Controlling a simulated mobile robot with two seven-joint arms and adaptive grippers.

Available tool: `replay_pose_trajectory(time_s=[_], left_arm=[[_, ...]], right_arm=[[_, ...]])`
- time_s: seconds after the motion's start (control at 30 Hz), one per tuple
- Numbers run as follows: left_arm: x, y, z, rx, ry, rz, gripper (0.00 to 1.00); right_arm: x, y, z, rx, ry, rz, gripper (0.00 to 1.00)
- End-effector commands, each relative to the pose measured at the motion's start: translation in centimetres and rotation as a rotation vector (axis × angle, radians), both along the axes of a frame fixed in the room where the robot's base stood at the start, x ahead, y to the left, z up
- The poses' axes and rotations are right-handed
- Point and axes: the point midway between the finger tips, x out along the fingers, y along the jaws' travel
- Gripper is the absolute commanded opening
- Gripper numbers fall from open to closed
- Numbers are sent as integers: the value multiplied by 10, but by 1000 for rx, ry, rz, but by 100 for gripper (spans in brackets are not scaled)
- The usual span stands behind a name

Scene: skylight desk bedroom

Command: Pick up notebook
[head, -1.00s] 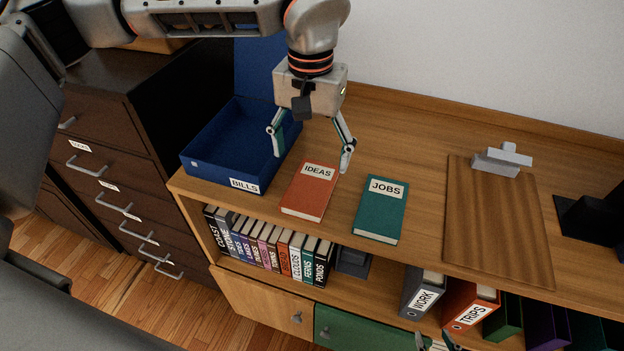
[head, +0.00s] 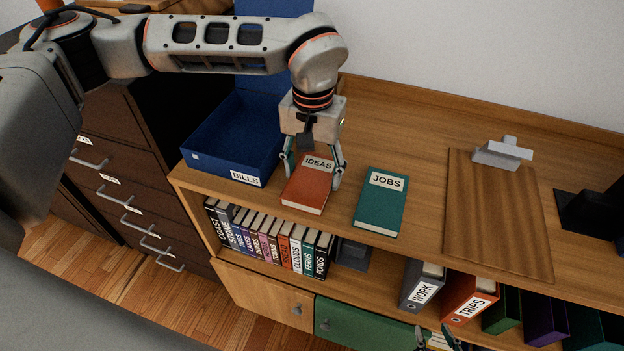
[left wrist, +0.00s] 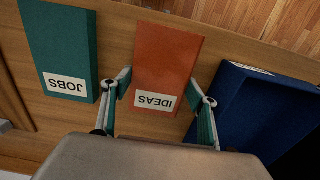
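The orange notebook labelled IDEAS (head: 307,194) lies flat on the wooden desk top. My left gripper (head: 312,180) is down over its far half, one finger at each long side. In the left wrist view both fingertips (left wrist: 160,78) meet or nearly meet the edges of the orange notebook (left wrist: 166,55), so it looks shut on it. The notebook rests on the desk. A teal notebook labelled JOBS (head: 380,205) lies to its right, apart from the gripper. Only the fingertips of my right gripper (head: 435,338) show, spread apart, at the bottom edge.
A blue open box labelled BILLS (head: 213,168) stands close to the left, also in the left wrist view (left wrist: 245,75). A wooden clipboard (head: 490,215) and a black object (head: 590,215) lie to the right. Books and binders (head: 420,287) fill the shelf below.

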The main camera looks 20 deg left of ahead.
Motion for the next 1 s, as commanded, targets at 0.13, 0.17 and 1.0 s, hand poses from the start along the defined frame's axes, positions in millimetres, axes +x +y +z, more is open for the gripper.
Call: replay_pose_trajectory(time_s=[0.13,0.17,1.0], left_arm=[[0,0,0,0,1,0,32],[0,0,0,0,1,0,32],[1,0,117,1,-8,1,32]], right_arm=[[0,0,0,1,-1,0,36],[0,0,0,2,-1,-1,36],[0,0,4,0,2,-1,36]])
